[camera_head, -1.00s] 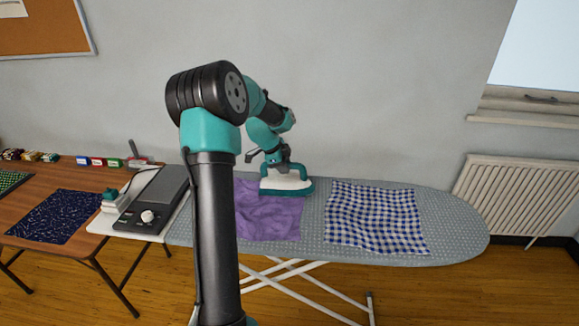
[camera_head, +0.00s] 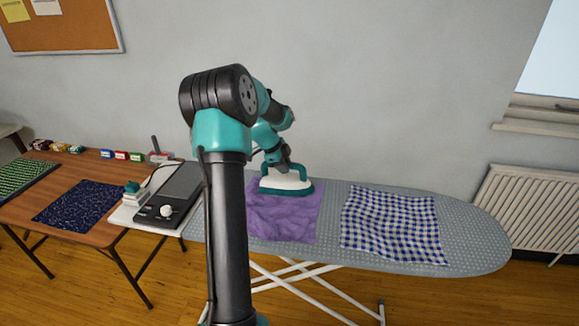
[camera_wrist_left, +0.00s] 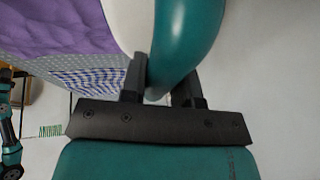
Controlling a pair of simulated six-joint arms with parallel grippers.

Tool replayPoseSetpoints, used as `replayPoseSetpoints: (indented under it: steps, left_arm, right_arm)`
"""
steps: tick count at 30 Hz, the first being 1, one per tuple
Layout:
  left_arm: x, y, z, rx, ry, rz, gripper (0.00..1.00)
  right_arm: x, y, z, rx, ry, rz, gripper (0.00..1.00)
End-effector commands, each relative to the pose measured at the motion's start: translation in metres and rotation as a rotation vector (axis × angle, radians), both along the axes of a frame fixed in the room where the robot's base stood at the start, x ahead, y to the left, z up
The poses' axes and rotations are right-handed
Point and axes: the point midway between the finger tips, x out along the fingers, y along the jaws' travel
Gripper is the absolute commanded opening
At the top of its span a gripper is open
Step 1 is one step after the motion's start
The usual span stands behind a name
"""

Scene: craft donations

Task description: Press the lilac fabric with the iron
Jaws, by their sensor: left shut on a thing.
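The lilac fabric (camera_head: 290,222) lies wrinkled on the ironing board, partly behind my left arm in the head view. The white and teal iron (camera_head: 287,182) stands over the fabric's far part, sole down; whether it touches is hard to tell. My left gripper (camera_head: 284,166) is shut on the iron's teal handle. In the left wrist view, the fingers (camera_wrist_left: 165,88) close around the teal handle (camera_wrist_left: 187,35), and the lilac fabric (camera_wrist_left: 50,25) shows at the upper left. The fabric under the iron is hidden. My right gripper is not in view.
A blue checked cloth (camera_head: 393,224) lies right of the lilac fabric on the grey dotted ironing board (camera_head: 475,243). At left, a black device (camera_head: 172,197) stands beside a brown table (camera_head: 110,180) with dark and green cloths. A radiator (camera_head: 535,210) is at the right.

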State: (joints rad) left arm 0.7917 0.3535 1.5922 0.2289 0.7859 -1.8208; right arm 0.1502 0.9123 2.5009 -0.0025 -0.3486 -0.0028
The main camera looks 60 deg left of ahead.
Motion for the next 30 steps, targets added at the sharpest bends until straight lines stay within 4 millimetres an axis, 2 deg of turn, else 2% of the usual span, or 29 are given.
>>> replayPoseSetpoints:
  steps: [6,30]
  left_arm:
    - [-0.008,0.009,0.002,0.002,-0.002,0.001,0.0]
    - [-0.014,0.014,-0.001,0.002,-0.001,0.001,0.0]
  right_arm:
    - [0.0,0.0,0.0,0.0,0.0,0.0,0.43]
    - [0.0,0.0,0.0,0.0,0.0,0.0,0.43]
